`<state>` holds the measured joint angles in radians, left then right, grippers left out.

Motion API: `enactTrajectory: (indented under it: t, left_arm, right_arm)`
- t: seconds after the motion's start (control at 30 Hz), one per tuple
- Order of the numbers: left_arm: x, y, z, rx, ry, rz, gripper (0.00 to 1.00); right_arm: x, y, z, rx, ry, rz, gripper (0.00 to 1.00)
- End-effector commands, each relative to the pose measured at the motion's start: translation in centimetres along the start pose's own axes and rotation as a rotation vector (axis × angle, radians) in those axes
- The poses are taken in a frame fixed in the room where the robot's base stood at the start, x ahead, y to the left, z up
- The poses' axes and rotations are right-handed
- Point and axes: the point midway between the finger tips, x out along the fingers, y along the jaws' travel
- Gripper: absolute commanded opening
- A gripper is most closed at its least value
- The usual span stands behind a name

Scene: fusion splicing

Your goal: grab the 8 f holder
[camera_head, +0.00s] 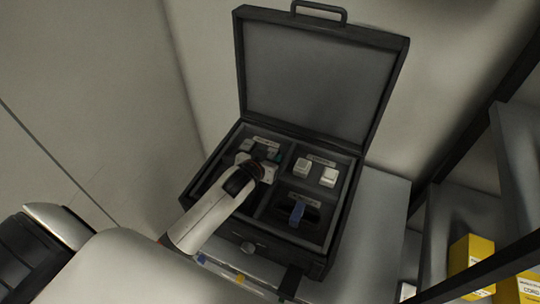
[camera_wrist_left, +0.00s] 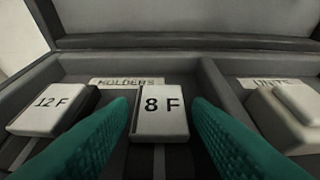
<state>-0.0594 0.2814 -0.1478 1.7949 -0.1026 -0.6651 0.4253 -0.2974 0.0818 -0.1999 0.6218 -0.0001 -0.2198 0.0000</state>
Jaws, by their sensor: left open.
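The 8 F holder (camera_wrist_left: 162,114) is a small white block with black lettering, sitting in the case compartment labelled HOLDERS. My left gripper (camera_wrist_left: 160,104) is open, with one teal finger on each side of the 8 F holder; I cannot tell whether they touch it. In the head view the left gripper (camera_head: 270,163) reaches into the upper-left compartment and hides much of it, so the 8 F holder cannot be made out there. My right gripper is not in view.
A white 12 F holder (camera_wrist_left: 48,112) lies just left of the left finger. A divider separates the UNITS compartment, with white units (camera_head: 328,177). A blue item (camera_head: 297,212) lies in the lower-right compartment. The open case lid (camera_head: 315,70) stands behind. Yellow boxes (camera_head: 470,262) are on shelves at right.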

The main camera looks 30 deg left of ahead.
Motion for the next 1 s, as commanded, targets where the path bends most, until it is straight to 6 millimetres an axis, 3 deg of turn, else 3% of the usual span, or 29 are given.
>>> enactTrajectory:
  t: [0.07,0.27,0.57,1.0]
  left_arm:
    - [0.0,0.0,0.0,0.000,0.000,0.000,0.42]
    - [0.0,0.0,0.0,0.000,0.000,0.000,0.10]
    - [-0.3,0.0,0.6,0.000,-0.004,0.000,0.09]
    - [-4.1,0.0,7.6,0.001,-0.006,0.000,0.09]
  right_arm:
    - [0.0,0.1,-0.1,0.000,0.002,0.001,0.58]
    - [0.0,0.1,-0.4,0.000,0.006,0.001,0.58]
    - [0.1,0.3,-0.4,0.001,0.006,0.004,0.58]
    - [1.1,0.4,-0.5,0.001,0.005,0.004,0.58]
